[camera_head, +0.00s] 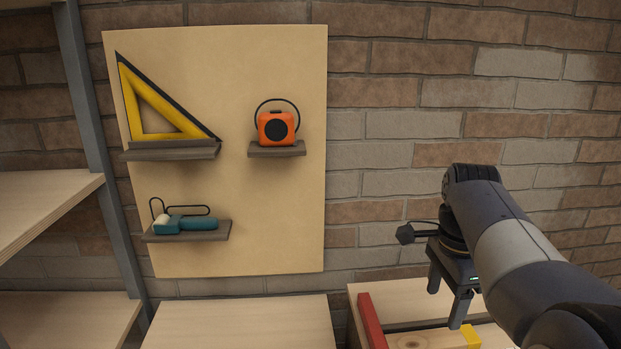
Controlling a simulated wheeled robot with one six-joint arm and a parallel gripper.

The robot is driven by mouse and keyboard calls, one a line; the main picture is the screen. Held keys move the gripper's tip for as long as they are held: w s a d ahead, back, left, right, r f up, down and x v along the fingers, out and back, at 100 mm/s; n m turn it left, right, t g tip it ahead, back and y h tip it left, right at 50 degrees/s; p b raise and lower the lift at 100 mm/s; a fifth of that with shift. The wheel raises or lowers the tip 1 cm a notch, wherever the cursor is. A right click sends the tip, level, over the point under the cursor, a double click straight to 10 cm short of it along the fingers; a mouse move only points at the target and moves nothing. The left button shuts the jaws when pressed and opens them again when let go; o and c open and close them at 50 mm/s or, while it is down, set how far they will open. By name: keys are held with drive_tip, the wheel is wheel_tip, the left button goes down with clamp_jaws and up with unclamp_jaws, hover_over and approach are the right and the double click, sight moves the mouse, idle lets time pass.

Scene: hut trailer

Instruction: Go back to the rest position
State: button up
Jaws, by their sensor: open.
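My gripper (446,300) is at the lower right, at the end of my dark arm. It points down over a light wooden surface with red and yellow parts on it. Its two fingers stand apart, with nothing seen between them. My arm reaches in from the lower right corner and hides part of what lies behind it.
A board (230,80) on the brick wall (420,60) holds a yellow set square (130,105), an orange tape measure (277,127) and a teal tool (190,222) on small ledges. Shelves (45,200) stand left. The bench (240,325) below the board is bare.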

sight(433, 339)
wheel_tip(433, 339, down, 8)
drive_tip(key=shift+w+r, duration=0.1)
drive_tip(key=shift+r, duration=0.05)
idle(0.3)
